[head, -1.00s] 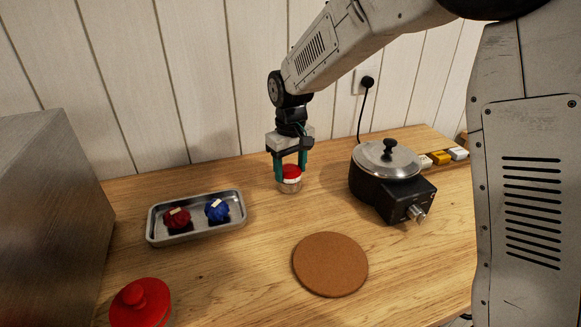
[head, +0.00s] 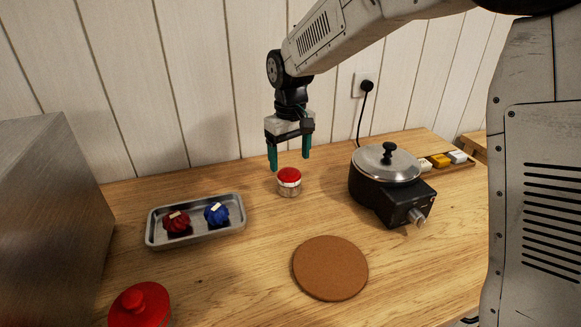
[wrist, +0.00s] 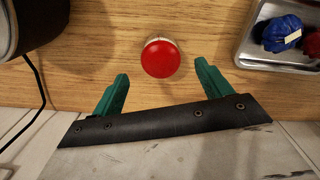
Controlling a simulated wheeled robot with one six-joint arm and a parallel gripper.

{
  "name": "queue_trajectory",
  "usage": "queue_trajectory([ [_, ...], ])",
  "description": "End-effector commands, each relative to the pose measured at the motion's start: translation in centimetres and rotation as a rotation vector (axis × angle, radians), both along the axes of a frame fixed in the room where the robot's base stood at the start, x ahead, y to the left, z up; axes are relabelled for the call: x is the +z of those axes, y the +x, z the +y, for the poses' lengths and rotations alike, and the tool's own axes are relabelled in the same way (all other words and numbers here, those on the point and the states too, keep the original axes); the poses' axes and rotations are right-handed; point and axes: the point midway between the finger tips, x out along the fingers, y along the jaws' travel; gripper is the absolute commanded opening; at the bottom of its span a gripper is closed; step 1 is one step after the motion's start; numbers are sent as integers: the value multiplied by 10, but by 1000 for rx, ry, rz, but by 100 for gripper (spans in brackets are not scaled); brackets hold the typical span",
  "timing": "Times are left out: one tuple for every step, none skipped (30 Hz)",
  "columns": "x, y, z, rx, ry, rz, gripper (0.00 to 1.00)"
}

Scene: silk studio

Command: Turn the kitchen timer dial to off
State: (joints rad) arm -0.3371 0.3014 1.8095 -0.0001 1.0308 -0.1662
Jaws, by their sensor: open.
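The kitchen timer (head: 289,181), a small round thing with a red top and a pale lower body, stands upright on the wooden table near the wall. It also shows in the wrist view (wrist: 160,58), with its red top facing the camera. Its markings are too small to read. My gripper (head: 290,163) is open and empty, with its green fingers above and behind the timer, apart from it. In the wrist view the two fingers (wrist: 162,80) are spread wide and the timer lies just beyond their tips.
A black electric pot (head: 388,185) with a metal lid and front knob stands to the right, its cord running to the wall socket (head: 366,84). A metal tray (head: 200,232) with red and blue bundles lies left. A cork mat (head: 330,267) and red lidded item (head: 139,306) are nearer.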

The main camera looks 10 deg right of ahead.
Motion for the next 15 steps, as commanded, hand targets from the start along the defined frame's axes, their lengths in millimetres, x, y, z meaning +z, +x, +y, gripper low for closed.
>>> queue_trajectory([
  [9,0,0,0,1,-3,77],
  [13,1,0,0,1,-3,77],
  [18,1,0,0,1,-3,77],
  [21,0,0,0,1,-2,77],
  [23,0,0,0,0,0,77],
  [25,0,0,0,0,0,77],
  [27,0,0,0,0,0,77],
  [28,0,0,0,0,0,77],
  [29,0,0,0,0,0,77],
  [29,0,0,0,0,0,77],
  [29,0,0,0,0,0,77],
  [29,0,0,0,0,0,77],
  [29,0,0,0,0,0,77],
  [29,0,0,0,0,0,77],
  [29,0,0,0,0,0,77],
])
